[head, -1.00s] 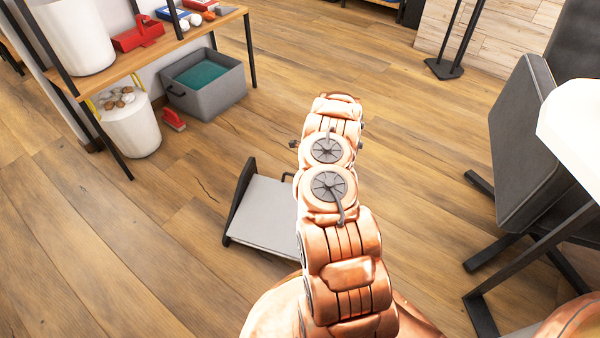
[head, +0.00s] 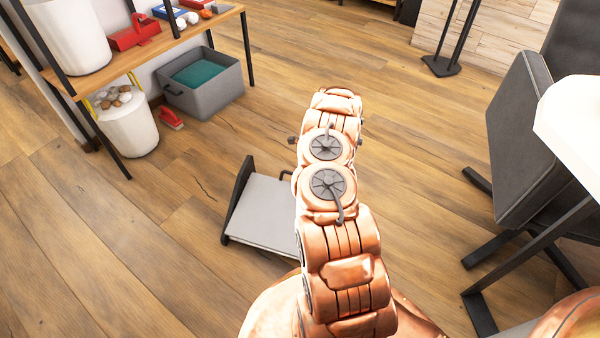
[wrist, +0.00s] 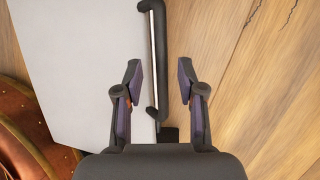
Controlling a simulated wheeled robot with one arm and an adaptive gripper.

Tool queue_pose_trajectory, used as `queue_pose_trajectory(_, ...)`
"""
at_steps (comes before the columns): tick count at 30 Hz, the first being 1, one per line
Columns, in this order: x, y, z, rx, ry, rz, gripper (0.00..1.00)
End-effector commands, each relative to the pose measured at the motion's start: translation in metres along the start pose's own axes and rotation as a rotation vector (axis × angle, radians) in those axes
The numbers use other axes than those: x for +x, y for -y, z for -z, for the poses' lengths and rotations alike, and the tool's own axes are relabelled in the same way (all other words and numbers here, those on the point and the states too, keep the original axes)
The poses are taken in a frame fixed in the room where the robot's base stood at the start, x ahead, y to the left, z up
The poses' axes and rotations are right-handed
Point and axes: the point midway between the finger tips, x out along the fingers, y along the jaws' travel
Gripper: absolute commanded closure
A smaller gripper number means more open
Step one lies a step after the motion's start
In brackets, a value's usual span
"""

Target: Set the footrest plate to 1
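The footrest stands on the wood floor, with a light grey plate (head: 268,214) and a black side frame (head: 238,197). My copper arm hides its right part in the head view. In the wrist view the grey plate (wrist: 85,65) fills the left, and a black bar handle (wrist: 161,60) runs along its right edge. My gripper (wrist: 158,72) is open, its two fingers apart on either side of the lower part of the handle. I cannot tell whether a finger touches it. In the head view the gripper is hidden behind my arm.
A shelf (head: 170,48) with boxes and a white bin (head: 128,122) stand at the upper left. A grey crate (head: 205,95) is on the floor beside them. A dark chair (head: 515,150) and a white table (head: 572,120) are at the right. Floor around the footrest is clear.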

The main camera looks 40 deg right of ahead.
Motion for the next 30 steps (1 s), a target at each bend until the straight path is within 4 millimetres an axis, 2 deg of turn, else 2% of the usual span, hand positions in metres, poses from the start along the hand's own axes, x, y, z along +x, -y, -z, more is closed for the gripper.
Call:
queue_pose_trajectory(18,-0.088,-0.001,0.0,0.0,0.001,-0.002,0.61)
queue_pose_trajectory(24,-0.104,-0.001,0.001,0.0,-0.001,-0.002,0.61)
queue_pose_trajectory(30,-0.108,-0.001,0.001,0.001,-0.001,-0.002,0.61)
